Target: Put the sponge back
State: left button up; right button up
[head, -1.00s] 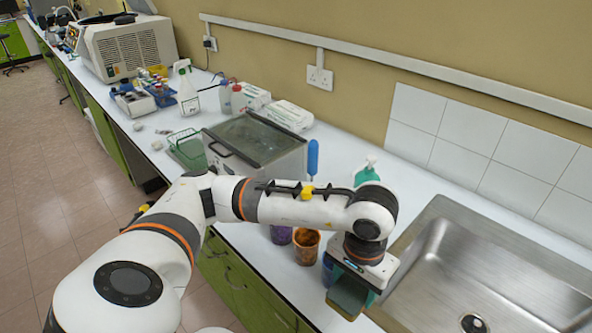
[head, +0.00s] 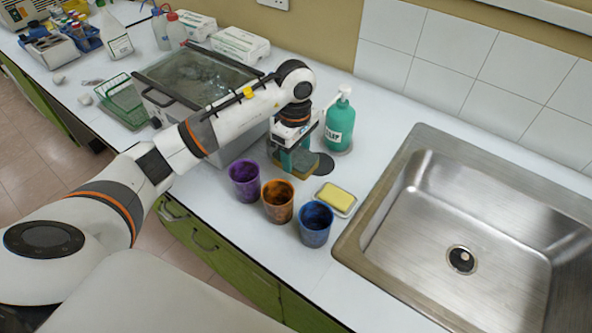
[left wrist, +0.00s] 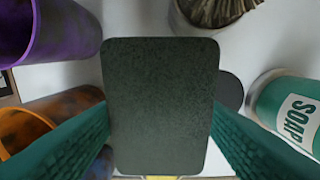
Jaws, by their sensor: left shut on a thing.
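My left gripper (head: 294,151) is shut on a sponge (head: 291,166) with a dark green scouring face, held behind the orange cup and left of the soap bottle. In the left wrist view the sponge's dark face (left wrist: 160,100) sits between the two teal fingers (left wrist: 160,140), with a thin yellow strip at the bottom edge. Whether it touches the counter is unclear. A yellow sponge (head: 336,196) lies on a small dish beside the sink, right of the held one. My right gripper is not in view.
Purple (head: 245,181), orange (head: 278,201) and blue (head: 315,224) cups stand along the front. A green soap bottle (head: 340,122) and a dark flat disc (head: 322,165) are close to the gripper. The sink (head: 345,240) is at right, a glass-lidded bath (head: 160,100) at left.

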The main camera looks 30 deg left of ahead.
aim_at(296, 180)
pick_arm(q)
jog(key=shift+s+f, duration=0.1)
jog(key=shift+f, duration=0.5)
jog(key=shift+d+f, duration=0.1)
jog(key=shift+f, duration=0.45)
notch_tip(296, 180, down, 3)
jog(key=shift+f+p, duration=0.15)
jog(key=shift+p, duration=0.4)
jog(key=shift+f+b, duration=0.2)
jog(key=shift+b, duration=0.1)
jog(key=o, duration=0.9)
jog(key=shift+o, duration=0.2)
jog(key=shift+r, duration=0.1)
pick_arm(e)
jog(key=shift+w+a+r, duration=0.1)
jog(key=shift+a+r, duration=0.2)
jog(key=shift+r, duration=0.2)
